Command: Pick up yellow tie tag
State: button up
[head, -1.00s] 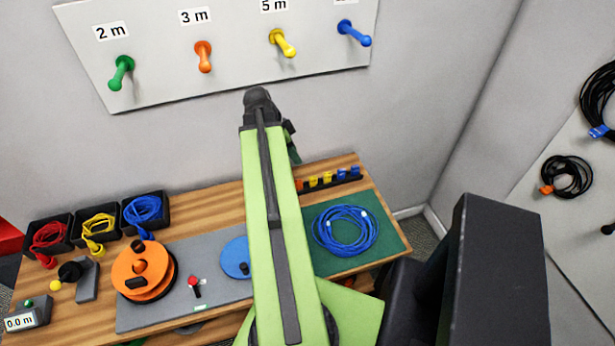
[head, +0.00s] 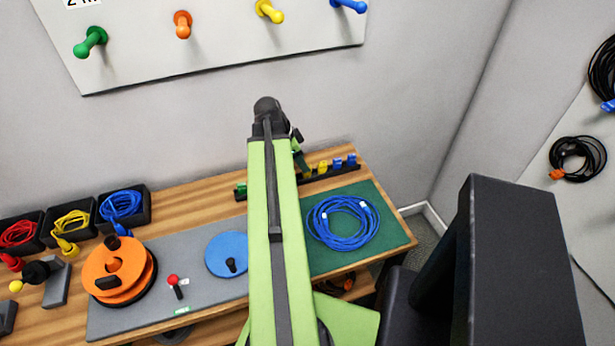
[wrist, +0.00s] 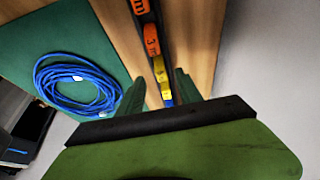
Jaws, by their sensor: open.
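Two yellow tie tags stand in a black rack (wrist: 168,48) at the back of the bench. One yellow tag (head: 322,167) shows just right of my gripper in the head view. In the wrist view, one yellow tag (wrist: 159,69) lies ahead between my fingers, and the second yellow tag (wrist: 165,86) is nearer. My gripper (wrist: 159,92) is open, with its green fingers on either side of the row and nothing visibly held. In the head view, my arm hides part of the rack, and my gripper (head: 301,158) is small and partly hidden.
Orange tags (wrist: 151,40) and blue tags (head: 338,163) share the rack. A coiled blue cable (head: 342,222) lies on the green mat (head: 388,232) in front. The wall stands close behind the rack. An orange reel (head: 112,262) and cable bins sit to the left.

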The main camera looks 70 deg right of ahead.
jog(key=b+x, duration=0.4)
jog(key=x, duration=0.1)
jog(key=shift+d+f, duration=0.1)
jog(key=shift+f, duration=0.05)
jog(key=shift+r, duration=0.2)
grip_shut()
